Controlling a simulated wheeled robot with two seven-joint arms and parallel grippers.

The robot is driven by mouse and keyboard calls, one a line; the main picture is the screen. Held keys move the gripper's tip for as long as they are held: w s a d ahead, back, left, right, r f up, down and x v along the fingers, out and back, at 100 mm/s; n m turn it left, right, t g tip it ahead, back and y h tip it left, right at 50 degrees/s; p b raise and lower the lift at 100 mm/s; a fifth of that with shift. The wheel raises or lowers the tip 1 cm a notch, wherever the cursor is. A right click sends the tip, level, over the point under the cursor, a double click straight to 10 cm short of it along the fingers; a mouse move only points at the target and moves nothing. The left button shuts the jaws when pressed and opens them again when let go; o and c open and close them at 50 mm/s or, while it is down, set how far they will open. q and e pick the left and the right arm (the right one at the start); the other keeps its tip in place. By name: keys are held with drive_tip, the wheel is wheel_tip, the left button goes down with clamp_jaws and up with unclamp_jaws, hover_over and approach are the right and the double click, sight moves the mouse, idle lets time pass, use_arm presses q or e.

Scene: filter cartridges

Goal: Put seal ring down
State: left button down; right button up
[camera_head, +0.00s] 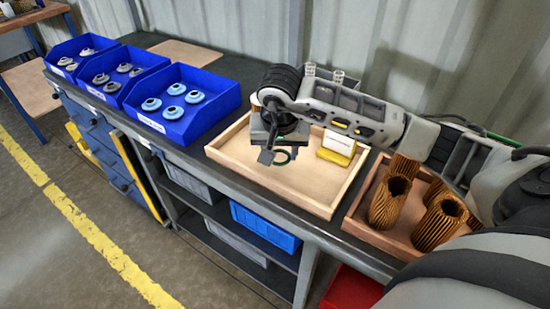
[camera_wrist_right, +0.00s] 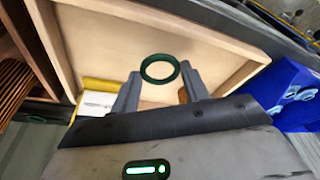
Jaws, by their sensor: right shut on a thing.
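The seal ring (camera_head: 290,158) is dark green and sits at the fingertips of my right gripper (camera_head: 275,155), over the wooden tray (camera_head: 325,208). In the right wrist view, the seal ring (camera_wrist_right: 144,70) shows between the tips of the two grey fingers of my right gripper (camera_wrist_right: 160,85), which is shut on it. The pale floor of the tray (camera_wrist_right: 208,42) lies behind the ring; I cannot tell how big the gap below it is. My left gripper is not in view.
A yellow holder with a white card (camera_head: 340,147) stands at the tray's back. Several pleated brown cartridges (camera_head: 440,222) stand in a wooden tray to the right. Blue bins (camera_head: 190,110) with fittings stand to the left. The front of the middle tray is clear.

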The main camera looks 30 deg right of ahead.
sight(275, 170)
drive_tip(key=w+f, duration=0.2)
drive_tip(key=shift+d+f, duration=0.15)
drive_tip(key=shift+f, duration=0.15)
drive_tip(key=x, duration=0.1)
drive_tip(key=p+x, duration=0.1)
drive_tip(key=x, duration=0.1)
drive_tip(key=shift+f, duration=0.3)
drive_tip(key=shift+f, duration=0.2)
drive_tip(key=o, duration=1)
drive_tip(key=shift+c, duration=0.2)
drive_tip(key=shift+r, duration=0.1)
